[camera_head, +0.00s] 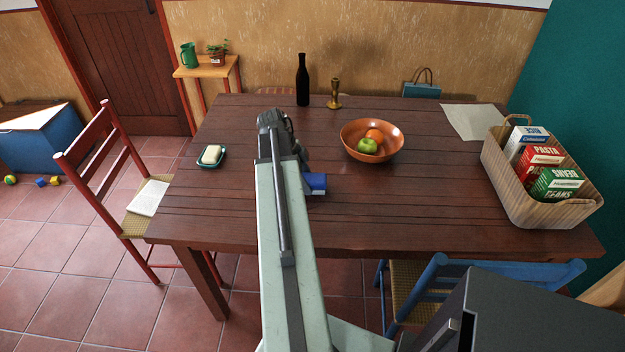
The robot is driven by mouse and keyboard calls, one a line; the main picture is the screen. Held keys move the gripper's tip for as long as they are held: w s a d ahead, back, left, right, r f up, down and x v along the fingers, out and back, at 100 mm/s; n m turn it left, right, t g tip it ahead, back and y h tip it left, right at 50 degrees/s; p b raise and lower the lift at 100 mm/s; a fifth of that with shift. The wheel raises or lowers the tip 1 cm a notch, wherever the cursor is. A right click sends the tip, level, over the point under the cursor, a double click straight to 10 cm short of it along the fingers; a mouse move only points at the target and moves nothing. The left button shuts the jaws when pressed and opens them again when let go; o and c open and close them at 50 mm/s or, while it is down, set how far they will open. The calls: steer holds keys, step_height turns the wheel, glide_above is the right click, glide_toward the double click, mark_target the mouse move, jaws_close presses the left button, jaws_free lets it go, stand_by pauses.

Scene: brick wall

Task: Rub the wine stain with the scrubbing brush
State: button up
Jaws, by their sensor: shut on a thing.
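A blue block-shaped thing (315,184), which looks like the scrubbing brush, is at the left-middle of the wooden table, just right of my arm. My gripper (305,171) points down and is shut on it; the fingers are mostly hidden behind my own wrist and arm. The arm also covers part of the blue thing and the table to its left. I cannot tell whether its underside touches the table. No wine stain can be made out; it may lie behind my arm or under the blue thing.
On the table (420,205) are a soap dish (211,163) to the left, a dark bottle (302,80) and brass candlestick (335,95) behind, a fruit bowl (358,148) to the right, paper (472,122) and a basket of boxes (520,205) far right. The front-centre is clear.

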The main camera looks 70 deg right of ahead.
steer(key=shift+w+a, duration=0.7)
steer(key=shift+w, duration=1.1)
steer(key=shift+w+a, duration=0.65)
steer(key=shift+w, duration=1.15)
steer(key=shift+w+a, duration=0.7)
steer(key=shift+w, duration=1.1)
steer(key=shift+s+a+f, duration=0.1)
steer(key=shift+s+a, duration=0.15)
steer(key=shift+a, duration=0.3)
steer(key=shift+s+a+f, duration=0.1)
steer(key=shift+s+a, duration=0.15)
steer(key=shift+a, duration=0.45)
steer(key=shift+c, duration=0.6)
steer(key=shift+s+d+r, duration=0.1)
steer(key=shift+s+d, duration=0.15)
steer(key=shift+s, duration=0.35)
steer(key=shift+s+d, duration=0.3)
steer(key=shift+s, duration=0.3)
steer(key=shift+s+d+r, duration=0.1)
steer(key=shift+s+d, duration=0.15)
steer(key=shift+s, duration=0.35)
steer(key=shift+s+d+f, duration=0.1)
steer(key=shift+s+d, duration=0.1)
steer(key=shift+s, duration=0.4)
steer(key=shift+s+d+f, duration=0.1)
steer(key=shift+s+d, duration=0.15)
steer(key=shift+s, duration=0.35)
steer(key=shift+s+d, duration=0.2)
steer(key=shift+s, duration=0.4)
steer(key=shift+s, duration=0.15)
